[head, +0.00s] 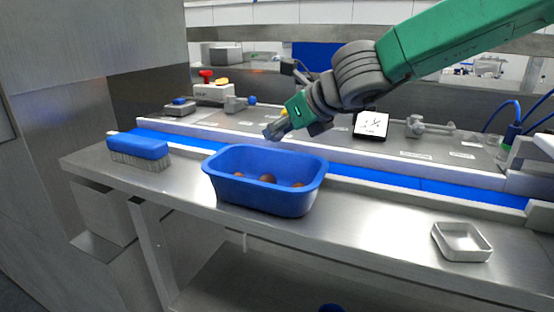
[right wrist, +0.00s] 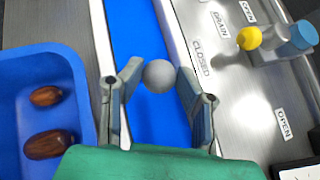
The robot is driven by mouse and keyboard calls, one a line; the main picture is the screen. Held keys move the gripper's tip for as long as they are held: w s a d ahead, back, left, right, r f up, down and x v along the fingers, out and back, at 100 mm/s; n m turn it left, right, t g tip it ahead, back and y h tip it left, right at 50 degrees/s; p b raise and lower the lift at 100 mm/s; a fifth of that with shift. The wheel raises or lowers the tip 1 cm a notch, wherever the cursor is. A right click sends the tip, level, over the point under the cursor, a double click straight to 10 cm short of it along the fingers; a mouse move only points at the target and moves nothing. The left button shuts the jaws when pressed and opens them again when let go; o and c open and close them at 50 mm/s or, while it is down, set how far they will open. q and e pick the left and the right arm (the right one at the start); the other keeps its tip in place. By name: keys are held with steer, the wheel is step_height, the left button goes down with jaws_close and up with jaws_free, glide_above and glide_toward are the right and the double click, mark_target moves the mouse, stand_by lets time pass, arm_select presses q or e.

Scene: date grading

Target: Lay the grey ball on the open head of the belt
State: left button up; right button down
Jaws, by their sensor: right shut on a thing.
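The grey ball (right wrist: 159,76) sits between the fingertips of my right gripper (right wrist: 160,82), which is shut on it. In the head view my right gripper (head: 274,130) is above the blue belt (head: 450,192), just behind the blue tub; the ball cannot be made out there. In the right wrist view the belt (right wrist: 137,28) runs beneath the ball and fingers. The belt runs between pale rails, and its left end shows near the brush. My left gripper is not in view.
A blue tub (head: 265,197) holding several brown dates stands in front of the belt. A blue brush (head: 138,147) lies at left, a small white tray (head: 461,241) at right. A valve with a yellow knob (right wrist: 249,38) stands beyond the belt. The bench between tub and tray is clear.

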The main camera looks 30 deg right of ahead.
steer(key=shift+w+f+b, duration=0.1)
steer(key=shift+f+b, duration=0.9)
steer(key=shift+f, duration=1)
steer(key=shift+f, duration=0.1)
steer(key=c, duration=1.2)
jaws_free()
steer(key=shift+o, duration=0.2)
steer(key=shift+r, duration=0.2)
steer(key=p+v, duration=0.4)
steer(key=v, duration=0.6)
steer(key=shift+a+r+p, duration=0.1)
steer(key=shift+a+p, duration=0.05)
steer(key=shift+p, duration=0.15)
steer(key=shift+s+d+r+p, duration=0.2)
steer(key=shift+s+p, duration=0.2)
steer(key=shift+s+d+r+p, duration=0.15)
steer(key=shift+s+d+p, duration=0.1)
steer(key=shift+s+p, duration=0.15)
